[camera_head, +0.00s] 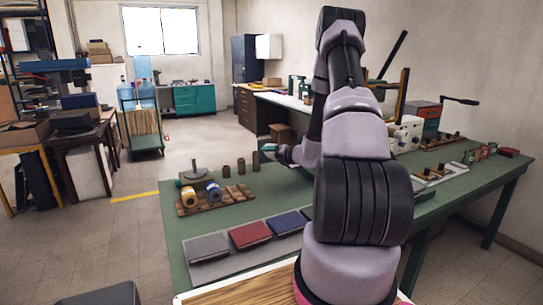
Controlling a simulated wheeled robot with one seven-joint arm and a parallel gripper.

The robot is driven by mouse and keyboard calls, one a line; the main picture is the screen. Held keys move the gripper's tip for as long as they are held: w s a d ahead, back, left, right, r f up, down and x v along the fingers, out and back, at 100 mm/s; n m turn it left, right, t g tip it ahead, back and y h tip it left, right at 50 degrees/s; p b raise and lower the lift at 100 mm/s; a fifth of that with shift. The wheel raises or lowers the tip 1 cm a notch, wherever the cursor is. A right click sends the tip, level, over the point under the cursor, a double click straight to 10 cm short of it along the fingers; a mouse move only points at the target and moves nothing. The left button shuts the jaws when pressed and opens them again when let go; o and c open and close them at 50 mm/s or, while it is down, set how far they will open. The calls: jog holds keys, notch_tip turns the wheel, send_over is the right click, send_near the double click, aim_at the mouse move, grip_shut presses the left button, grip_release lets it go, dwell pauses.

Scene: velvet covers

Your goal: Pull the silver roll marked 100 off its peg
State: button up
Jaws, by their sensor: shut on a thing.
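My gripper (268,152) is at the end of my arm, above the far left part of the green bench (178,228). It is small in view and shut on a small dark thing at its tip, too small to identify. A wooden rack (240,192) lies on the bench to the left of and nearer than my gripper.
Grey (209,247), red (250,235) and blue (286,223) covers lie along the bench's front. My arm hides the bench's middle. Machines and small parts stand at the right.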

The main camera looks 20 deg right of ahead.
jog(key=shift+s, duration=0.1)
jog(key=s+r, duration=0.1)
jog(key=s, duration=1.3)
jog(key=shift+s+d+r, duration=0.2)
jog(key=shift+s+d, duration=0.05)
jog(key=shift+s, duration=0.15)
dwell(0.6)
